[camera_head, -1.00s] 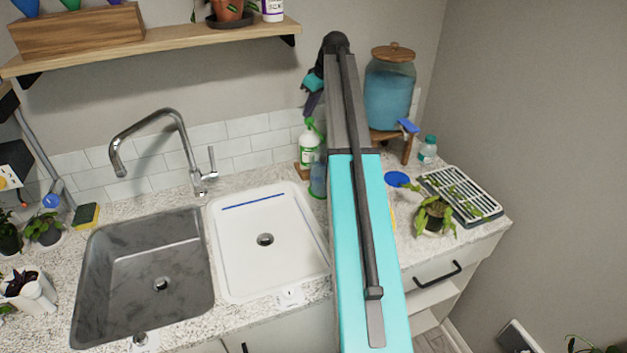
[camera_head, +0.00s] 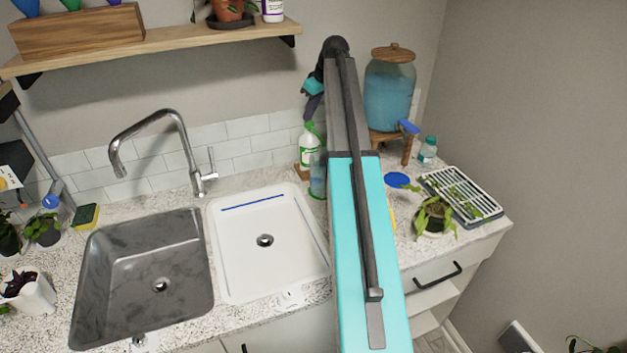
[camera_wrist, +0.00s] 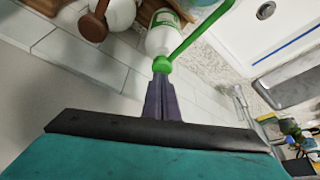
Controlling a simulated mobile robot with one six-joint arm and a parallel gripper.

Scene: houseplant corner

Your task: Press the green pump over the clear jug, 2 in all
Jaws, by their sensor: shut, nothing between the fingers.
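The green pump (camera_head: 310,129) tops a white bottle (camera_head: 308,153) with a green label, at the back of the counter right of the white basin. In the wrist view, the pump head (camera_wrist: 162,65) shows just beyond my fingertips, with its long spout pointing to the upper right. My gripper (camera_head: 311,112) is shut and empty, with its dark fingers (camera_wrist: 162,85) pointing at the pump's top. The tips seem to touch it or nearly so. The clear jug (camera_head: 318,182) stands in front of the bottle, partly hidden behind my arm. Its contents are hard to tell.
A glass dispenser (camera_head: 388,97) of blue liquid stands right of my arm on a wooden stand. A small capped bottle (camera_head: 428,152), a potted plant (camera_head: 433,216) and a rack (camera_head: 462,196) are at the right. The faucet (camera_head: 165,150) and basins lie left. A shelf (camera_head: 160,43) hangs above.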

